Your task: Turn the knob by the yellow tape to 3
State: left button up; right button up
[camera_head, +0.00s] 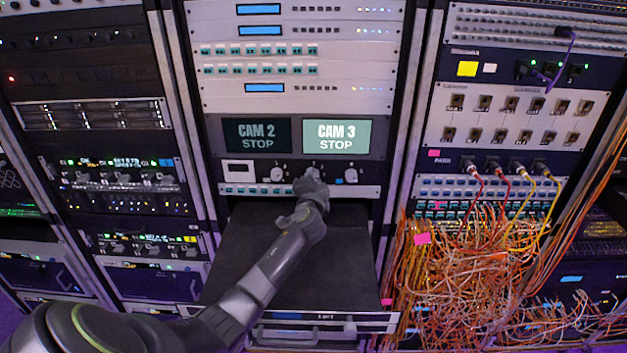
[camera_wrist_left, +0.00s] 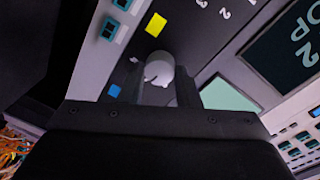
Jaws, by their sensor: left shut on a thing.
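The knob (camera_wrist_left: 160,68) is a round pale grey dial with a dark mark on its face. The yellow tape (camera_wrist_left: 156,24) is stuck on the dark panel beside it in the left wrist view. My left gripper (camera_head: 311,184) reaches the panel below the screens and hides this knob and the yellow tape in the head view. In the left wrist view its fingers (camera_wrist_left: 163,88) are shut on the knob, one on each side. White numbers 2 and 3 (camera_wrist_left: 224,12) are printed on the panel; which number the knob points to cannot be told. My right gripper is not in view.
A CAM 2 STOP screen (camera_head: 257,135) is dark; a CAM 3 STOP screen (camera_head: 336,136) is lit pale green. Other knobs (camera_head: 277,172) (camera_head: 351,175) flank my gripper. Blue tape (camera_wrist_left: 114,91) is nearby. A dark pull-out shelf (camera_head: 330,270) lies below; tangled cables (camera_head: 480,270) hang at right.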

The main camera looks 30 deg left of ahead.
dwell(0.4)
pick_arm(q)
jog(key=o, duration=1)
jog(key=shift+s+d, duration=0.1)
jog(key=shift+b+v, duration=1.85)
jog(key=shift+v, duration=6.75)
jog(key=shift+r, duration=0.1)
